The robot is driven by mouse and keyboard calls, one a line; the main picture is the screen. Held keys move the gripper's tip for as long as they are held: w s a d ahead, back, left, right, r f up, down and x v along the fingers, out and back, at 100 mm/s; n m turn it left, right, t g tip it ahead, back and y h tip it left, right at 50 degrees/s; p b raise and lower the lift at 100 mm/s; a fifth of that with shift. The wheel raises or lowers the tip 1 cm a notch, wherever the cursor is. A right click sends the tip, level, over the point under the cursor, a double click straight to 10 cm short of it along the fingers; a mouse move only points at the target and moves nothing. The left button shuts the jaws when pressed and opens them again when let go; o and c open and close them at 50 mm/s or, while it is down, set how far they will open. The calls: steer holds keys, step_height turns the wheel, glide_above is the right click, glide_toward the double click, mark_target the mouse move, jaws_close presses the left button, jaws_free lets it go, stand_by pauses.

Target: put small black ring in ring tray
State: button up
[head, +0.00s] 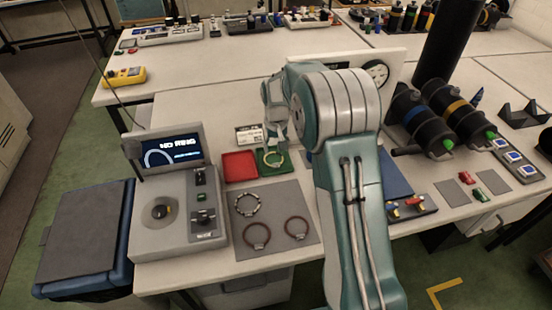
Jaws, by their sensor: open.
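My gripper (275,143) is open, pointing down just above the back of a green tray (262,153). My arm partly hides it, and its fingers are small in the picture. A pale ring (273,160) lies in the green tray, below the fingers; I cannot tell whether they touch it. A red tray (239,166) stands to its left and looks empty. On a grey mat (275,198) lie a silvery chain-like ring (247,204), a dark brownish ring (257,236) and a smaller dark brownish ring (296,228). I see no clearly black ring.
A grey tester (178,222) left of the mat has a screen (172,151) reading "NO RING". A blue bin (88,240) stands at the left. Black cylinders (420,120) lie on the right. A small labelled card (249,135) is behind the trays.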

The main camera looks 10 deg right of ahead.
mark_target(276, 164)
steer(key=s+r+t, duration=0.3)
steer(key=s+r, duration=1.3)
steer(key=r, duration=0.4)
steer(key=s+t, duration=0.2)
steer(key=s, duration=1.5)
steer(key=shift+s+t, duration=0.3)
